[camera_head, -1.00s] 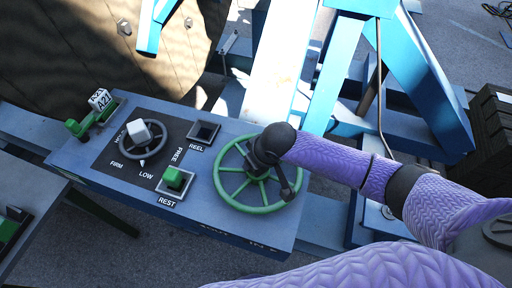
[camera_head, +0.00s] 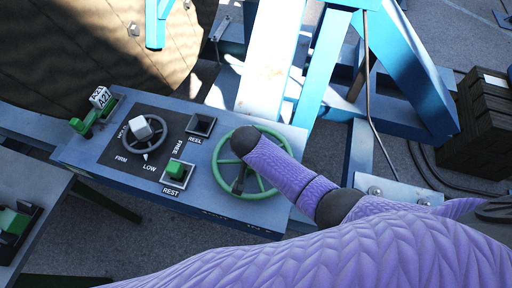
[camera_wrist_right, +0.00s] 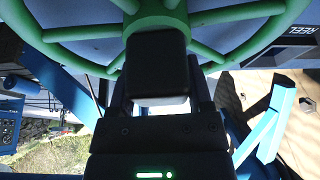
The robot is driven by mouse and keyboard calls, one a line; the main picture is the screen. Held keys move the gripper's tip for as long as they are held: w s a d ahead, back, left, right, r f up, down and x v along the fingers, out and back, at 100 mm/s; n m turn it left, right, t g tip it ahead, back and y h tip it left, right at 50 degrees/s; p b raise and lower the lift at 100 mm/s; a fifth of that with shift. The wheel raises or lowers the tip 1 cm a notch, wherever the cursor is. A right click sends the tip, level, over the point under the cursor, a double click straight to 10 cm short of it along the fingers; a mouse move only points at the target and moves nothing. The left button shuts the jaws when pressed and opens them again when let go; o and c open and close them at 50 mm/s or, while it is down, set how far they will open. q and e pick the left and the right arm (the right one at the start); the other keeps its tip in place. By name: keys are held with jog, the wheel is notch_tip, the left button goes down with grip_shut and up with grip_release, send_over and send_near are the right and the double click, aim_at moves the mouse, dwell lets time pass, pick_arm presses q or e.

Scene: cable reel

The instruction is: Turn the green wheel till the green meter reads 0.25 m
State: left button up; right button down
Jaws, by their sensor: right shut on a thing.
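The green wheel (camera_head: 257,194) is a spoked handwheel lying on the right end of the blue-grey panel. My right gripper (camera_head: 239,181) is over the wheel, mostly hidden beneath my purple right arm. In the right wrist view, the wheel's green rim and spokes (camera_wrist_right: 85,33) fill the top. My right gripper also shows there (camera_wrist_right: 160,100), shut with a dark block between its fingers, close against a thick green part of the wheel. The exact contact is hidden. No readable green meter shows. My left gripper is out of view.
Blue frame beams (camera_head: 400,70) stand behind.

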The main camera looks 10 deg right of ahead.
aim_at(250, 168)
jog(key=shift+w+m, duration=0.1)
jog(key=shift+m, duration=0.4)
jog(key=shift+h, duration=0.3)
jog(key=shift+r, duration=0.1)
grip_release()
jog(key=p+v, duration=0.3)
jog(key=v, duration=0.6)
jog(key=shift+r, duration=0.35)
